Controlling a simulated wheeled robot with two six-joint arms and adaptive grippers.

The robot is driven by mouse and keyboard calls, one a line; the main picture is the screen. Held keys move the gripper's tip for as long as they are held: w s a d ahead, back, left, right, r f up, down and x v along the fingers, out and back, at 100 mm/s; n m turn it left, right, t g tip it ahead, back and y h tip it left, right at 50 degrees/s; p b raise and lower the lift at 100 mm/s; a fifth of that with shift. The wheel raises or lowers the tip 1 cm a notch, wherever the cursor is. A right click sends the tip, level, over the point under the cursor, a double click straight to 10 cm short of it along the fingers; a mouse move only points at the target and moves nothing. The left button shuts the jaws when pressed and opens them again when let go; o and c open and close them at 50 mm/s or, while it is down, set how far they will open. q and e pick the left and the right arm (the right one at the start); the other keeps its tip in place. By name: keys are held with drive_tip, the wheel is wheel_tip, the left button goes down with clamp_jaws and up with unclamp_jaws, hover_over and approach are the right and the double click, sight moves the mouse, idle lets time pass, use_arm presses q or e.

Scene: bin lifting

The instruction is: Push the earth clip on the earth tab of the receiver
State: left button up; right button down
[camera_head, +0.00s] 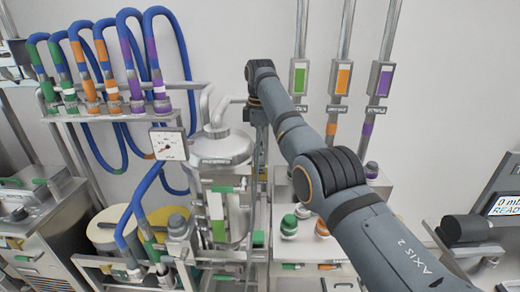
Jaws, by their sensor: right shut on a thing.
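The receiver (222,150) is an upright steel vessel with a domed lid, in the middle of the head view. My right arm comes in from the lower right, reaches across the view and bends down at its far end. My right gripper (259,125) points down just right of the receiver's lid, small and partly behind the arm. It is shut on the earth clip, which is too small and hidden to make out. I cannot pick out the earth tab or tell whether the clip touches it. My left gripper is not in view.
Blue hoses (138,75) with green, orange and purple bands hang on a rack at the left. Steel pipes (340,70) with coloured labels rise behind my arm. A steel cabinet (35,230) stands at the lower left.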

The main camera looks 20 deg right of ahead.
drive_tip(key=shift+f, duration=0.4)
drive_tip(key=shift+f, duration=0.15)
idle(0.4)
drive_tip(key=c, duration=0.9)
unclamp_jaws()
